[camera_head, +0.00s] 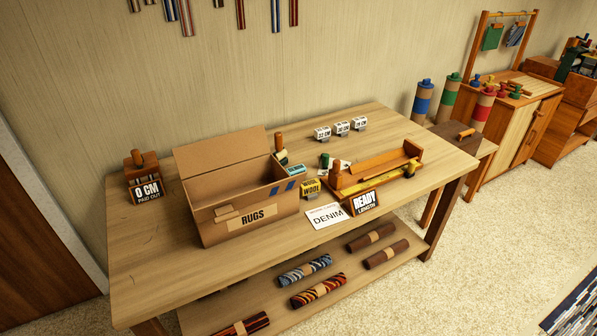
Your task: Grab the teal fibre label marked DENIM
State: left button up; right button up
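A small teal-topped block or label (296,170) sits at the right rear of the cardboard box marked RUGS (240,208); its lettering is too small to read. A yellow label marked WOOL (311,189) stands to the right of the box. A white card reading DENIM (327,216) lies at the table's front edge, just left of a dark sign reading READY LENGTH (364,202). No teal label with a readable DENIM marking shows. Neither of my grippers is in view.
The wooden table (150,258) has free room at its left front and far right. A wooden tray-like fixture (375,172), white centimetre tags (342,128) and a 0 CM counter (147,190) stand on it. Rolled rugs (304,270) lie on the lower shelf.

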aim_at(298, 169)
jog(key=i+j, duration=0.15)
jog(key=i+l, duration=0.1)
jog(key=l, duration=0.2)
jog(key=i+l+u, duration=0.1)
jog(key=l, duration=0.2)
jog(key=i+l, duration=0.15)
jog(key=l, duration=0.15)
jog(key=i+l+u, duration=0.1)
jog(key=l, duration=0.25)
